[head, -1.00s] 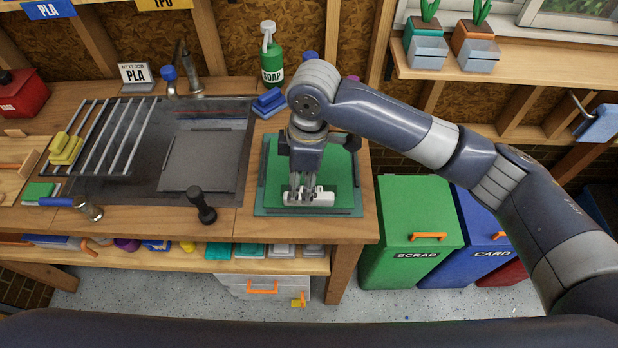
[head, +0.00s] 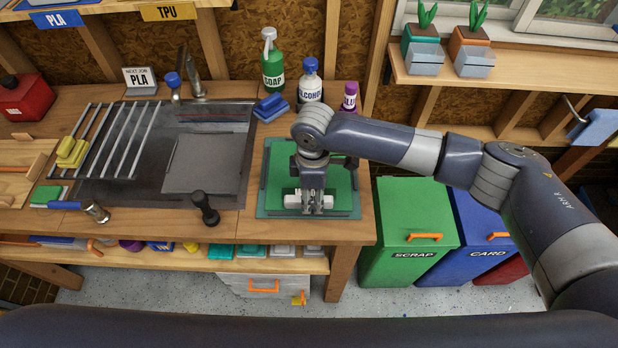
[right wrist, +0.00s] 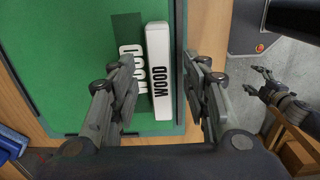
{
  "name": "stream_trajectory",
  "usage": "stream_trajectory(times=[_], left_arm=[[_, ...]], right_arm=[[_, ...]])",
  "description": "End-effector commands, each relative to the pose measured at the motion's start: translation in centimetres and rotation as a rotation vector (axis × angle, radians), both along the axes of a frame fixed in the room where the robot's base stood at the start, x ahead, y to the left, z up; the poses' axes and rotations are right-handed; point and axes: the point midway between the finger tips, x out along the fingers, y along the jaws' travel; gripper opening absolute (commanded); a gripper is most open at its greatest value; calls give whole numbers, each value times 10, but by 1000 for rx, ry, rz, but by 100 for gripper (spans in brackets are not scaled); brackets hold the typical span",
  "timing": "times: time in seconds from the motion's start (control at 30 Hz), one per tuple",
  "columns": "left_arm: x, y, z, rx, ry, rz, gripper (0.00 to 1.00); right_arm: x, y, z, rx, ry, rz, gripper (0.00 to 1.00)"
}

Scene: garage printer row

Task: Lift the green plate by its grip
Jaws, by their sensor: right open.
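The green plate (head: 280,167) lies flat in a darker frame at the right end of the bench. Its white grip (right wrist: 159,70), marked WOOD, stands up near the plate's front edge. My right gripper (right wrist: 158,65) is open, with one finger on each side of the grip. In the head view my right gripper (head: 311,203) points down and partly covers the grip. What seems to be my left gripper (right wrist: 268,83) shows small in the right wrist view, fingers apart, over the floor.
A blue sponge (head: 271,107), a green soap bottle (head: 272,62), an alcohol bottle (head: 310,84) and a purple bottle (head: 348,99) stand behind the plate. The sink (head: 148,155) is to the left. A green scrap bin (head: 405,225) stands right of the bench.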

Motion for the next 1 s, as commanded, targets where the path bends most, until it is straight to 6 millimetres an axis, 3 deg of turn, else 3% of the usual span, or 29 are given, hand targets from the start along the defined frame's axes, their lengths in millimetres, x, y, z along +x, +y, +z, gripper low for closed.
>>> stream_trajectory(times=[0.1,0.33,0.53,1.0], left_arm=[[0,0,4,0,0,0,68],[0,0,3,0,0,0,68],[0,0,3,0,0,0,68],[0,-1,0,-1,0,0,68]], right_arm=[[-1,0,-10,0,2,1,43],[-1,0,-13,0,0,1,43],[0,0,-13,0,0,1,0],[0,1,-8,3,-2,0,0]])
